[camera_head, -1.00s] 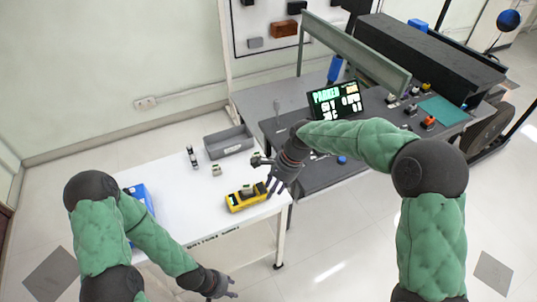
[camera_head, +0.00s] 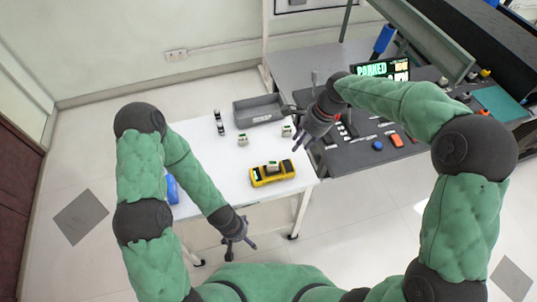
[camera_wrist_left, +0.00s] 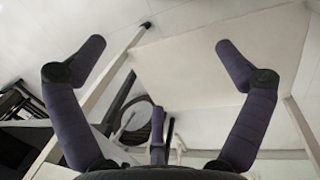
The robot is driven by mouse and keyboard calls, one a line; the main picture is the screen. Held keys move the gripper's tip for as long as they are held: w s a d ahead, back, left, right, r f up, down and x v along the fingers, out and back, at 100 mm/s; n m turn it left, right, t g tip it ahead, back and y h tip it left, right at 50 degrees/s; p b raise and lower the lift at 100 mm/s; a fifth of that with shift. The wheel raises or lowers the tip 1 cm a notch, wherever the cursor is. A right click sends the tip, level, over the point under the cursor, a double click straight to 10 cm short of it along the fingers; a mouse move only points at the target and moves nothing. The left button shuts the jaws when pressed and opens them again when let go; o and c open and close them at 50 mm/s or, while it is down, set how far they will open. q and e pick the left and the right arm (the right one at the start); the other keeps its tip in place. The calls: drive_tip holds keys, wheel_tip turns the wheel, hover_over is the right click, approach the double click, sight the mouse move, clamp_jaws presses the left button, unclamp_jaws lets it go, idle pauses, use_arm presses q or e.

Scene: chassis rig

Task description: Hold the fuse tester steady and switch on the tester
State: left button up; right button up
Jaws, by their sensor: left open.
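The yellow fuse tester (camera_head: 284,180) lies on the white table near its front right corner, with a small pale block (camera_head: 272,166) on top. My right gripper (camera_head: 293,128) is above the table's right edge, behind and right of the tester and apart from it; its fingers look spread. My left gripper (camera_head: 240,243) hangs in front of the table's front edge, apart from the tester. In the left wrist view its fingers (camera_wrist_left: 155,62) are wide apart with nothing between them. The tester's switch is too small to make out.
The white table (camera_head: 205,165) also bears a grey bin (camera_head: 258,110), small pale blocks (camera_head: 242,139) and a dark-and-white upright item (camera_head: 219,122). A blue object (camera_head: 172,190) is at its left. A dark bench (camera_head: 355,155) with a lit display (camera_head: 380,70) stands to the right.

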use_arm(q)
drive_tip(key=w+d+r+m+h, duration=0.1)
drive_tip(key=d+r+m, duration=0.25)
drive_tip(key=d, duration=0.45)
drive_tip(key=w+d+r+m+h, duration=0.1)
drive_tip(key=d+r+m+h, duration=0.1)
drive_tip(key=d+r, duration=0.5)
wheel_tip(320, 180, up, 18)
drive_tip(key=m+y, duration=0.5)
drive_tip(key=m, duration=0.8)
hover_over(267, 176)
drive_tip(key=shift+w+d+r, duration=0.1)
drive_tip(key=shift+d+r, duration=0.1)
drive_tip(key=shift+d, duration=0.1)
drive_tip(key=shift+w+a+f, duration=0.2)
drive_tip(key=shift+a+f, duration=0.2)
drive_tip(key=shift+f, duration=0.15)
wheel_tip(267, 176, down, 10)
drive_tip(key=shift+r, duration=0.2)
